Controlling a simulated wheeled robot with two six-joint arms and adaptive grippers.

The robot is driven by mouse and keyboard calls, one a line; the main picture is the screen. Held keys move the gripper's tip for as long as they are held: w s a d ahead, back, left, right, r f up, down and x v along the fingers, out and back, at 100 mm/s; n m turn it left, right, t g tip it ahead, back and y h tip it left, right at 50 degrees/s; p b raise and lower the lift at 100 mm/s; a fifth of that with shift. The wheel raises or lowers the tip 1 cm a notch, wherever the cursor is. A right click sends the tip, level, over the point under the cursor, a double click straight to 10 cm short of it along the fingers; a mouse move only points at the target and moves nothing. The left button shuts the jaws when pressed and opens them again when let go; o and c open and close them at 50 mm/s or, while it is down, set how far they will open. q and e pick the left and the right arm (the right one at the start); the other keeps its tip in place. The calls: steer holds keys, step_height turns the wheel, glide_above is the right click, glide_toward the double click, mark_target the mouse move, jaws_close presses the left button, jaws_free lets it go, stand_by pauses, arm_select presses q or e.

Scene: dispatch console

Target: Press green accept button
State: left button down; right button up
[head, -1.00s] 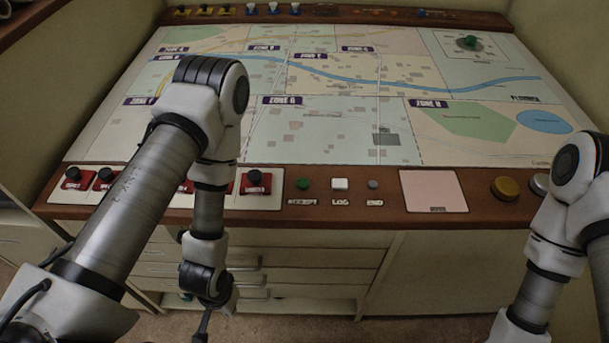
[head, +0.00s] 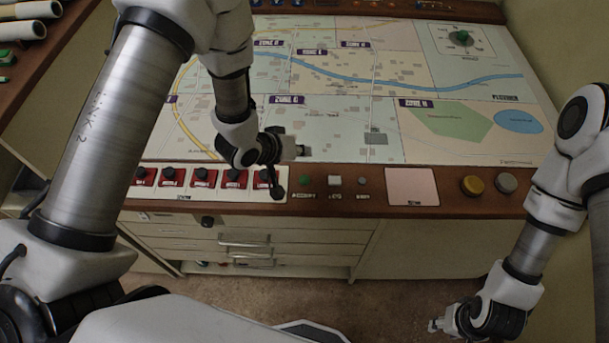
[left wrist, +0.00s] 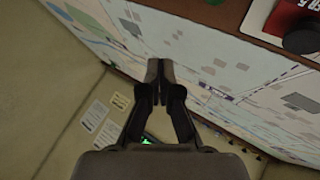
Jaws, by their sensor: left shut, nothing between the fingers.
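The small round green accept button (head: 304,181) sits on the wooden front rail of the console in the head view, above its label. My left gripper (head: 301,150) is shut and empty, above the map's lower edge and a little beyond the button in the picture. In the left wrist view its fingertips (left wrist: 159,65) are together with the map behind them. The accept button cannot be made out in that view. My right gripper (head: 438,325) hangs low in front of the console at the lower right; its fingers are too small to read.
A white button (head: 335,181) and a grey button (head: 362,181) sit right of the green one. Red switches with black knobs (head: 235,175) stand left of it. A pink pad (head: 412,187), a yellow button (head: 472,185) and another grey button (head: 506,183) are further right.

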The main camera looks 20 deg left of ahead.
mark_target(302, 180)
arm_select(q)
steer(key=shift+w+f, duration=0.1)
steer(key=shift+f, duration=0.1)
step_height(302, 180, down, 8)
steer(key=b, duration=0.7)
steer(key=shift+f, duration=0.3)
stand_by(0.9)
steer(key=shift+f+b, duration=0.3)
steer(key=shift+f, duration=0.1)
steer(key=shift+f, duration=0.35)
stand_by(0.4)
stand_by(0.4)
steer(key=shift+r+p, duration=0.5)
steer(key=shift+r, duration=0.35)
